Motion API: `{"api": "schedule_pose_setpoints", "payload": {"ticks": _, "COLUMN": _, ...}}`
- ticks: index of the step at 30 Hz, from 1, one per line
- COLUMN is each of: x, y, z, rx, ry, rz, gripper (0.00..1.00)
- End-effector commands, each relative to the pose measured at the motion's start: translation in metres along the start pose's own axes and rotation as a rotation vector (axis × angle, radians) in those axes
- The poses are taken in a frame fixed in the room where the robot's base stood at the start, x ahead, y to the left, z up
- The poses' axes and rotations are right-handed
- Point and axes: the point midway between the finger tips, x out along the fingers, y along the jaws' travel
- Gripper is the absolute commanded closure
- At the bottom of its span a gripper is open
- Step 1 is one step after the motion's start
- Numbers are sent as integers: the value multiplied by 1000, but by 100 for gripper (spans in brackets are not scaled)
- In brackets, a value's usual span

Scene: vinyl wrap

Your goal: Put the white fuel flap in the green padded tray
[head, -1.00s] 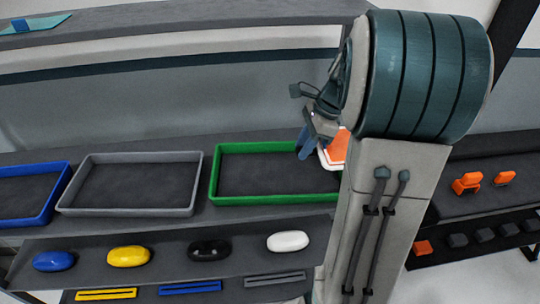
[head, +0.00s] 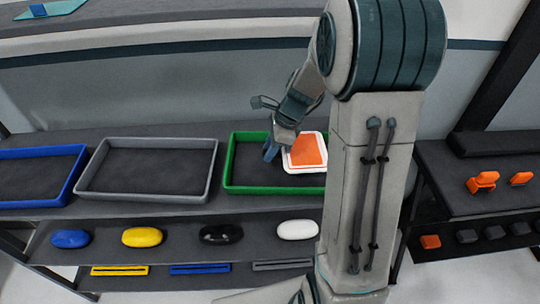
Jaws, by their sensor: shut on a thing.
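The fuel flap (head: 307,152) is a flat rounded square with a white rim and an orange face. My gripper (head: 277,148), with blue fingers, is shut on the flap at its left edge. The flap is tilted, with its orange face towards the camera, and appears over the right half of the green tray (head: 262,189). I cannot tell whether it touches the tray. The tray has a green rim and a dark floor, and its left half is bare. My arm hides the tray's right end.
A grey tray (head: 140,199) and a blue tray (head: 38,203) stand to the left, both empty. A lower shelf holds blue, yellow, black and white (head: 298,229) rounded pieces. Orange items (head: 482,182) lie on a rack at the right.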

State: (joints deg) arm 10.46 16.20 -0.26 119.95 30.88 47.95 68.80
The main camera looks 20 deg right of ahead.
Motion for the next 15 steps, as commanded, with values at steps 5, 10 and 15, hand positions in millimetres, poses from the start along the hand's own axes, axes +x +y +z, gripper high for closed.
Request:
{"api": "schedule_pose_setpoints", "payload": {"ticks": 5, "x": 23, "y": 0, "z": -10, "rx": 3, "ry": 0, "rz": 4, "gripper": 100}}
{"api": "schedule_pose_setpoints", "payload": {"ticks": 10, "x": 35, "y": 0, "z": -14, "rx": 0, "ry": -1, "rz": 1, "gripper": 100}}
{"api": "schedule_pose_setpoints", "payload": {"ticks": 15, "x": 35, "y": 0, "z": -15, "rx": -1, "ry": 0, "rz": 0, "gripper": 100}}
